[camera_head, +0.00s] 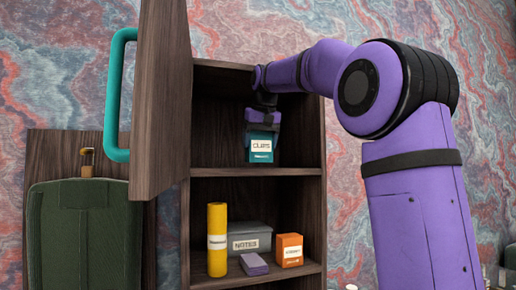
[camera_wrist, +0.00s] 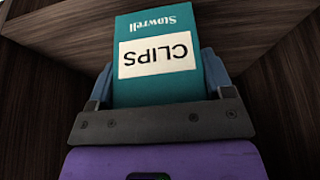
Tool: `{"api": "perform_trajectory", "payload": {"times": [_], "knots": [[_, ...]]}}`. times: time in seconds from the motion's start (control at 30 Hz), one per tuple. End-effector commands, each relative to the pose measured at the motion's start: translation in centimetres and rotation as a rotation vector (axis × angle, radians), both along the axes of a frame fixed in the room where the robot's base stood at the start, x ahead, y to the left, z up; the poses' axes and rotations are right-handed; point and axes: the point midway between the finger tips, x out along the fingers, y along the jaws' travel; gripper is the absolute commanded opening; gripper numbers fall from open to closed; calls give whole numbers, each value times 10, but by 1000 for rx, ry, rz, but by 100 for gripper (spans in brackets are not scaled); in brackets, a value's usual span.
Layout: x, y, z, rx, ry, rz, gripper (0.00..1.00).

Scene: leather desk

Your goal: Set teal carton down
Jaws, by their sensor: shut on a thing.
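The teal carton (camera_head: 261,148) has a white label reading "CLIPS" and is inside the upper compartment of the wooden cabinet (camera_head: 256,172). My gripper (camera_head: 263,126) is shut on the carton, reaching in from above and the right. In the wrist view the teal carton (camera_wrist: 160,88) sits between the two blue fingers of my gripper (camera_wrist: 158,80). The carton's bottom is near the shelf board; I cannot tell whether it touches. Its far side is hidden.
The cabinet door (camera_head: 162,100) with a teal handle (camera_head: 117,95) stands open at left. The lower shelf holds a yellow cylinder (camera_head: 217,240), a grey box marked "NOTES" (camera_head: 250,240), a purple block (camera_head: 253,264) and an orange box (camera_head: 289,250). The upper compartment otherwise looks clear.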

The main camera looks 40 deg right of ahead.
Motion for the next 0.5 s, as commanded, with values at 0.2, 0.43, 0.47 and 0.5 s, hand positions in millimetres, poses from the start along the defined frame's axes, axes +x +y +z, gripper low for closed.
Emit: {"api": "perform_trajectory", "payload": {"times": [0.2,0.43,0.47,0.5], "knots": [[10,-3,-8,0,0,-1,48],[11,-3,-15,0,-1,0,48],[11,-3,-15,0,-1,0,48],[11,-3,-15,0,-1,0,48]]}}
